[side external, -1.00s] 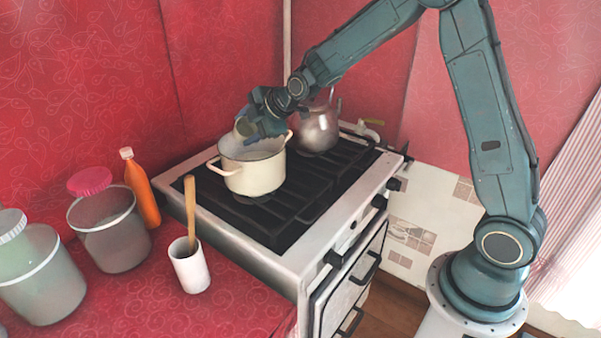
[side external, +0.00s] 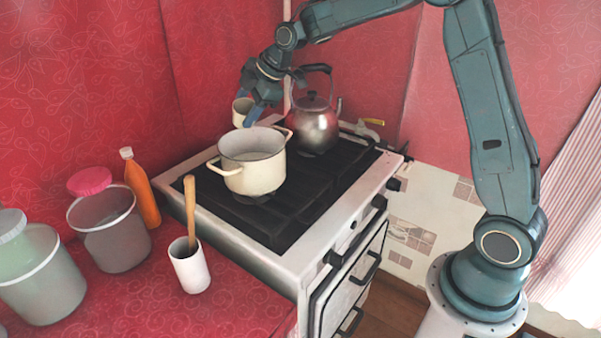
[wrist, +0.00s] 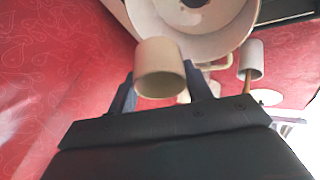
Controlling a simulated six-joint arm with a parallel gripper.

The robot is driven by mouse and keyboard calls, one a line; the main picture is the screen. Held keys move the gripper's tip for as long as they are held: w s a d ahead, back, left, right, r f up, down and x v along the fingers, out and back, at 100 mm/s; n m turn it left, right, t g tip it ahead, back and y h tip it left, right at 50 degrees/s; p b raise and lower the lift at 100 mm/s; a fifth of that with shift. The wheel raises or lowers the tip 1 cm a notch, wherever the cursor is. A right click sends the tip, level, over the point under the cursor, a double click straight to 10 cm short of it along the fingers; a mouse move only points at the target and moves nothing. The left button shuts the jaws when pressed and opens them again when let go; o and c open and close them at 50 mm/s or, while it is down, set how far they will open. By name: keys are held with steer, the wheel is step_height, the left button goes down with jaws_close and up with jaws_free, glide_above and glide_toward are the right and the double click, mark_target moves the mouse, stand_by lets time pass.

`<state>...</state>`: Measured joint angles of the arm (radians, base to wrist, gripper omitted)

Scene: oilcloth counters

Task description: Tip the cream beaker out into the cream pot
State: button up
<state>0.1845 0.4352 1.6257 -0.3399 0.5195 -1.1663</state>
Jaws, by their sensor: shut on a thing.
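The cream pot (side external: 254,174) stands on the stove's front left part, open side up, with two side handles. Its rim and inside also show at the top of the wrist view (wrist: 240,30), with a small dark patch inside that I cannot make out. My gripper (side external: 252,110) is above and behind the pot, shut on the cream beaker (side external: 241,112). The beaker looks near upright, above the pot's far rim and apart from it. In the wrist view the beaker (wrist: 158,58) sits between my two fingers (wrist: 162,90). Its contents cannot be made out.
A steel kettle (side external: 314,124) stands right of the pot on the black stove top (side external: 283,217). A white cup with a wooden spoon (side external: 190,268), an orange bottle (side external: 143,190) and two lidded jars (side external: 108,232) stand on the red counter to the left.

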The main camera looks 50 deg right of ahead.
steer(key=shift+r, duration=0.2)
stand_by(0.4)
steer(key=shift+r+m+g+y, duration=0.2)
steer(key=shift+r+g+y, duration=0.25)
steer(key=shift+g, duration=0.45)
steer(key=shift+r+m+g+y, duration=0.25)
steer(key=shift+r+g, duration=0.35)
steer(key=shift+g, duration=0.3)
steer(key=shift+w+a+r, duration=0.1)
steer(key=shift+a+r, duration=0.05)
steer(key=shift+r, duration=0.1)
steer(key=shift+r+g, duration=0.1)
steer(key=shift+g, duration=0.4)
